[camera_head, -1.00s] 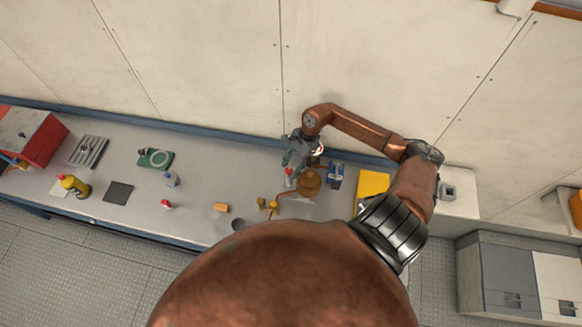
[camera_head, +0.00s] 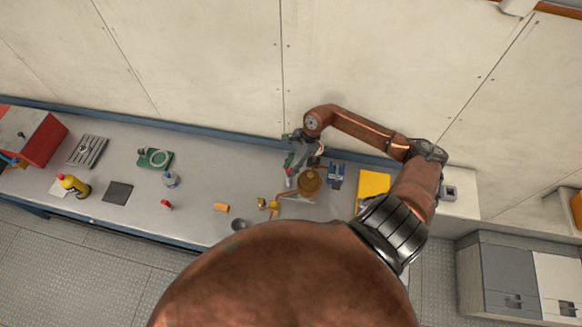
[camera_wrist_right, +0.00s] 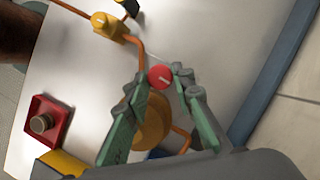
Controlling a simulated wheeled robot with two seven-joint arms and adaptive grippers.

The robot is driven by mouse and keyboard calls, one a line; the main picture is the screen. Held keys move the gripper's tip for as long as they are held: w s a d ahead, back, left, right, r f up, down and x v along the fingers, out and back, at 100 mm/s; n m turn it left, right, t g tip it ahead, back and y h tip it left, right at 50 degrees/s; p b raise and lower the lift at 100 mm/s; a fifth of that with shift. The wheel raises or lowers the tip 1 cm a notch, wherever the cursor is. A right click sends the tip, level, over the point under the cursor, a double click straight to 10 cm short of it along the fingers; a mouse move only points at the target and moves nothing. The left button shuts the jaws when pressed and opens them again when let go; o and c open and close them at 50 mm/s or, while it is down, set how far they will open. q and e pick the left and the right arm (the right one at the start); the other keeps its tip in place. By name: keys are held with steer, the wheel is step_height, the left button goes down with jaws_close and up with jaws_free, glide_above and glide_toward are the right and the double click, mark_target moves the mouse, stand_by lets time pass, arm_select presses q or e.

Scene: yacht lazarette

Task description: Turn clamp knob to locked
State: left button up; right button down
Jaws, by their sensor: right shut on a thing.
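The round red clamp knob (camera_wrist_right: 160,76) with a white pointer line shows between the green fingertips of my right gripper (camera_wrist_right: 162,78) in the right wrist view. The fingers are closed on its two sides. The pointer line slants slightly down to the right in that view. In the head view my right gripper (camera_head: 296,160) reaches down over the bench beside the rounded brass body, and the knob is only a small red spot (camera_head: 288,172) there. No lock marking can be read. My left gripper is not in view.
The brass body (camera_head: 310,182) stands close to the gripper. An orange pipe with a yellow valve (camera_wrist_right: 108,24) and a red box (camera_wrist_right: 46,121) with a round button lie near it. A blue item (camera_head: 336,175) and yellow pad (camera_head: 373,186) are to the right.

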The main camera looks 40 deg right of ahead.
steer(key=m, duration=0.1)
steer(key=m+t, duration=0.1)
steer(key=m+b, duration=0.1)
steer(key=m, duration=0.1)
steer(key=shift+s+f+h, duration=0.1)
steer(key=shift+s+h, duration=0.2)
steer(key=m, duration=0.1)
steer(key=m+t+h, duration=0.1)
steer(key=m, duration=0.1)
steer(key=m+t, duration=0.1)
steer(key=m, duration=0.1)
steer(key=shift+s+a, duration=0.1)
steer(key=shift+a, duration=0.2)
steer(key=m+h, duration=0.1)
steer(key=m, duration=0.2)
steer(key=shift+b, duration=0.3)
steer(key=shift+a+m+t+h+b, duration=0.15)
steer(key=shift+m+h+b, duration=0.3)
steer(key=shift+m, duration=0.55)
steer(key=shift+a+m+t+h+b, duration=0.15)
steer(key=shift+m+h+b, duration=0.25)
steer(key=shift+m, duration=0.6)
steer(key=shift+s+d, duration=0.1)
steer(key=c, duration=1.7)
jaws_free()
steer(key=shift+o, duration=0.2)
steer(key=shift+r, duration=0.2)
